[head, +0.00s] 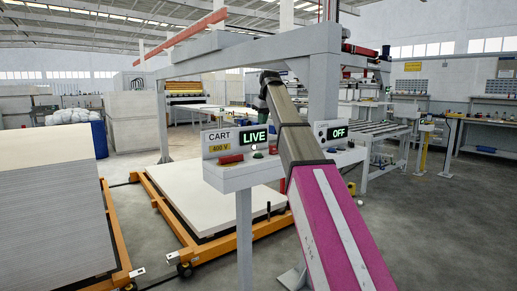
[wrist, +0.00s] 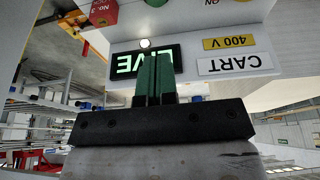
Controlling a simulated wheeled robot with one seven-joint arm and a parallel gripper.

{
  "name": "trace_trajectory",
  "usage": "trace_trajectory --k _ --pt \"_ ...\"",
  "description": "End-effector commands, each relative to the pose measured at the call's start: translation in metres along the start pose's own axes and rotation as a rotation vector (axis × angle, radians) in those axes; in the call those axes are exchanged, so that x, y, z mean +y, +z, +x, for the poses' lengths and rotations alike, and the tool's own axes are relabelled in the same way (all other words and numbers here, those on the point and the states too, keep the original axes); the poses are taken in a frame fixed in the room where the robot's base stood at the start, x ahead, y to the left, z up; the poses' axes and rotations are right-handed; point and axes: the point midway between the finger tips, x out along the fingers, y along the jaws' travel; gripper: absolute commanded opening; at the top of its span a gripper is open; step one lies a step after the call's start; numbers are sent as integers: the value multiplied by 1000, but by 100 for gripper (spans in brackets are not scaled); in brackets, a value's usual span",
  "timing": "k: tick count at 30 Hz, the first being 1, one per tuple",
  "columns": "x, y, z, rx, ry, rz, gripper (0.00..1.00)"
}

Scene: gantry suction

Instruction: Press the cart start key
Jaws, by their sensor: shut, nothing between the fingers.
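The cart control panel (head: 240,177) is a pale console with a CART label (head: 220,136), a yellow 400 V plate and a lit LIVE display (head: 255,138). A red piece (head: 230,159) and small buttons, one green (head: 258,155), sit on its ledge. I cannot tell which is the start key. My gripper (head: 263,104) is above the panel, its green fingers partly hidden. In the wrist view the shut, empty fingers (wrist: 155,60) overlap the upside-down LIVE display (wrist: 130,62).
A second display reading OFF (head: 339,133) stands on the right, partly behind my arm. A flat white board (head: 200,190) lies on an orange cart frame (head: 180,232) behind the panel. A tall board stack (head: 50,190) stands left. Grey gantry posts rise behind.

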Motion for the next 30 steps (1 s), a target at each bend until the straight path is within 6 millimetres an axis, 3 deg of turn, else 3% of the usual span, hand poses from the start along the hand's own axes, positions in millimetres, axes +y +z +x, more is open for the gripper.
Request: trace_trajectory --k 9,14,30 --pt "0 0 0 0 0 0 0" --pt "0 0 10 0 0 0 0" --pt "0 1 105 0 0 0 0"
